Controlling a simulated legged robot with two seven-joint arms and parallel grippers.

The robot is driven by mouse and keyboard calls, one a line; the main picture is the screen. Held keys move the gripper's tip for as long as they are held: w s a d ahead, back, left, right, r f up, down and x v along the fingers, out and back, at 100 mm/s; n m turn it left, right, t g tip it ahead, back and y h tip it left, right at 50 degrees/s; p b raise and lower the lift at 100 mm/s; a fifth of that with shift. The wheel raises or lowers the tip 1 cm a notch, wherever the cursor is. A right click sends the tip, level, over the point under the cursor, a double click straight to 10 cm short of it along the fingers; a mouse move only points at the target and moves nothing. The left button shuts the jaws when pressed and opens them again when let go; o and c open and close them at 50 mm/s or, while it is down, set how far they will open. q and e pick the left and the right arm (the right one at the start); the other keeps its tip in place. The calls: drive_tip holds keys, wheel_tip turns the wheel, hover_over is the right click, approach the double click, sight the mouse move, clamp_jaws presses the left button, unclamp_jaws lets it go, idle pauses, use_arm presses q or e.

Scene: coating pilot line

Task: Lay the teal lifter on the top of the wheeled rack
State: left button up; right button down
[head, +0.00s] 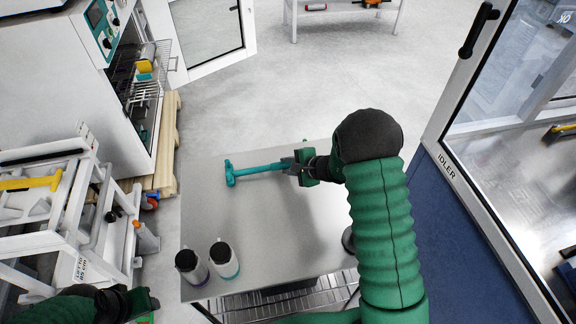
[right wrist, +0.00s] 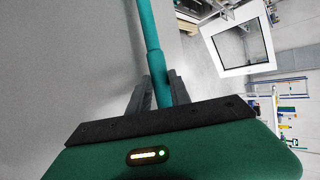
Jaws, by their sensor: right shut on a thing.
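The teal lifter (head: 255,168), a rod with a short crosspiece at its left end, is level over the steel top (head: 285,225) of a stand with a wire shelf below. My right gripper (head: 296,166) is shut on its right end. In the right wrist view the lifter (right wrist: 150,45) runs up from between the fingers (right wrist: 158,92). I cannot tell whether it touches the steel top. No wheels show under this stand, so I cannot tell if it is the wheeled rack. My left gripper (head: 146,303) is at the bottom left, its jaws unclear.
Two dark-lidded white containers (head: 222,260) stand on the steel top's front left. A white frame (head: 60,235) with a yellow tool (head: 30,183) is at left. An open white oven (head: 75,75) stands behind it. A glazed cabinet (head: 510,130) is at right.

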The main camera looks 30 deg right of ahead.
drive_tip(key=shift+f+b, duration=0.25)
drive_tip(key=shift+b, duration=0.05)
drive_tip(key=c, duration=1.1)
unclamp_jaws()
drive_tip(key=shift+c, duration=0.2)
drive_tip(key=shift+o, duration=0.2)
drive_tip(key=shift+f, duration=0.1)
drive_tip(key=shift+s+f, duration=0.15)
drive_tip(key=shift+s, duration=0.05)
